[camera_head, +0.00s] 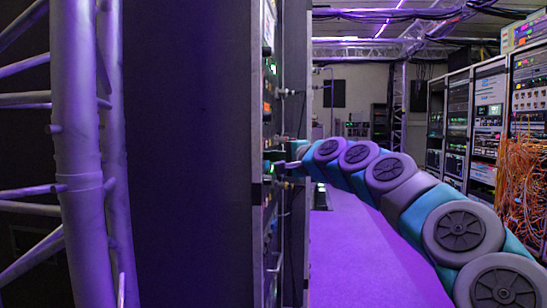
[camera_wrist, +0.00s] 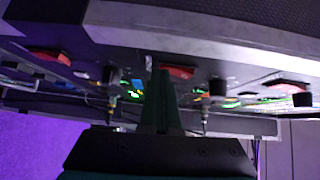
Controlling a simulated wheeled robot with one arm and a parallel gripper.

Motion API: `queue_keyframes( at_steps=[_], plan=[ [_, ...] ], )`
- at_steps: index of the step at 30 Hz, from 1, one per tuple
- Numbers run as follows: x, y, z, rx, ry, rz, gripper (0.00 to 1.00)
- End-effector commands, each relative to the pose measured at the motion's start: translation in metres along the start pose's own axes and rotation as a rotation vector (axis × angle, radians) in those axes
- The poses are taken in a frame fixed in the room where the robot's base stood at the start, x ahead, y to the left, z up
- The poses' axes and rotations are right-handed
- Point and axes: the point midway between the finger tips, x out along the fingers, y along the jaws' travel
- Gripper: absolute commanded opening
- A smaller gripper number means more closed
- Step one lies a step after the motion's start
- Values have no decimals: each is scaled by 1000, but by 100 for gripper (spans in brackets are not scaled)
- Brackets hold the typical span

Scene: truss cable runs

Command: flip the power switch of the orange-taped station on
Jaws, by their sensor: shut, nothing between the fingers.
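My gripper (camera_wrist: 160,75) is shut and empty. In the wrist view its tips are close to a dark equipment panel (camera_wrist: 228,72). A red, switch-like part (camera_wrist: 180,71) lies just beyond the tips; I cannot tell whether they touch it. Another red part (camera_wrist: 45,56) is at the left, and a third (camera_wrist: 288,84) is at the right. I cannot make out orange tape on any station. In the head view my gripper (camera_head: 280,166) reaches the front of the near rack (camera_head: 200,150), whose face is seen nearly edge-on.
Cable plugs (camera_wrist: 205,118) stick out from the panel on both sides of my fingers. In the head view, a metal truss (camera_head: 80,150) stands at the left. More racks (camera_head: 490,115) with orange cables (camera_head: 522,185) line the right.

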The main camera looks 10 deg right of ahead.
Motion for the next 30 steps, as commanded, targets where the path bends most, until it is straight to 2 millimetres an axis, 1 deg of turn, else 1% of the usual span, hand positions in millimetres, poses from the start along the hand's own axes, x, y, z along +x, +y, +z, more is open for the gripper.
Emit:
queue_keyframes(
  at_steps=[7, 11, 14, 15, 24, 30],
  plan=[
    [-3, 1, -3, 0, 0, 1, 0],
    [-14, 3, -13, 2, 3, -1, 0],
    [-26, 6, -23, 2, 2, -2, 0],
    [-33, 6, -24, 2, 1, -2, 0],
    [-88, 13, -21, 0, 1, 0, 0],
    [-115, 15, -22, 0, 1, -2, 0]
  ],
)
